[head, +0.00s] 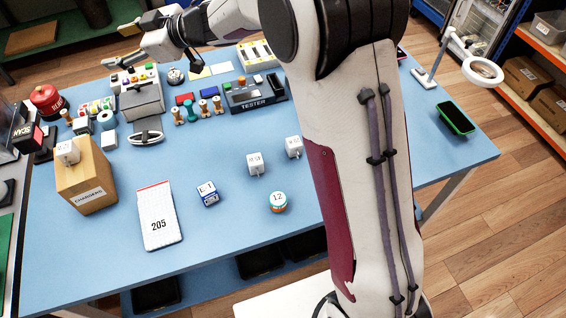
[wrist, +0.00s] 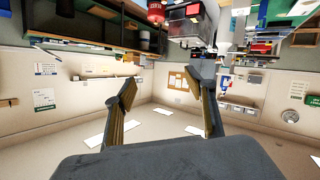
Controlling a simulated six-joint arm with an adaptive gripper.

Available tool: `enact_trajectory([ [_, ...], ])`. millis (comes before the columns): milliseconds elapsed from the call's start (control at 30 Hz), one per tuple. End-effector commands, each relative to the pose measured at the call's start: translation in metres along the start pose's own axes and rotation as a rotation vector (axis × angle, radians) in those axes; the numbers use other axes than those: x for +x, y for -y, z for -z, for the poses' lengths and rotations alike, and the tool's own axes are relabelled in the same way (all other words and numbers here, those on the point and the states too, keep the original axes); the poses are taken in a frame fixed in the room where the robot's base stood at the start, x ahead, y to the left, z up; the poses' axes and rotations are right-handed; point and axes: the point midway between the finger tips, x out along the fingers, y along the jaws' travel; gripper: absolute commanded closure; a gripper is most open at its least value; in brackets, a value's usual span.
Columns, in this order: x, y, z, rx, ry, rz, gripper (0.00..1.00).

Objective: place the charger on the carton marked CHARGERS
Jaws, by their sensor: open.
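The brown carton marked CHARGERS (head: 93,180) stands at the left end of the blue table. A white cube-shaped charger (head: 68,152) rests on its top, toward the back left. Two similar white blocks, one mid-table (head: 255,163) and one beside my arm (head: 294,147), stand on the table. My gripper (head: 112,47) is raised past the table's back edge at upper left, well away from the carton. In the wrist view its fingers (wrist: 160,80) are spread with nothing between them. That view faces the room's walls; the carton cannot be made out there.
A white box marked 205 (head: 159,217), a blue block (head: 208,194) and a round tin (head: 278,202) stand along the front. The tester (head: 255,93) and several small stamps are behind. A green-edged phone (head: 456,118) lies at right. My arm hides part of the table.

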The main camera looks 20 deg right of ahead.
Motion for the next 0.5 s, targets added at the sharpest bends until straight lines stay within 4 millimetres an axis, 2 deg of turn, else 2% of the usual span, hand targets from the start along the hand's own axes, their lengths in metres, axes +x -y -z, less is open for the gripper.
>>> enact_trajectory([
  [33,-0.012,-0.011,0.007,0.000,0.007,-0.052,0.45],
  [200,-0.052,-0.044,0.018,0.016,0.050,-0.225,0.45],
  [500,-0.137,-0.080,0.021,0.085,0.154,-0.490,0.45],
])
